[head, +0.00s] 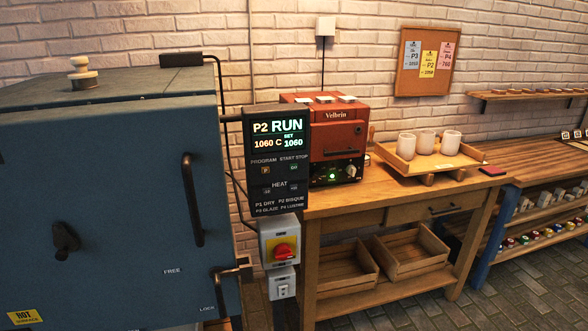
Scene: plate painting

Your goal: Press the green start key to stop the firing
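The kiln controller (279,185) hangs in the middle of the head view, right of the blue kiln (110,200). Its display (278,133) reads P2 RUN, 1060 C, SET 1060. The small green start key (294,167) sits under the START STOP label, right of the orange program key (266,170). Two dark heat keys lie below them. The kiln door is shut, with its dark handle (193,200) upright. Neither of my grippers shows in this view.
A red and yellow rotary switch (283,250) is below the controller. A wooden table (350,203) to the right bears a red Velbrin machine (337,130) and a tray (398,165) with white cups. The kiln carries a yellow HOT SURFACE label (24,316). Paved floor lies open at lower right.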

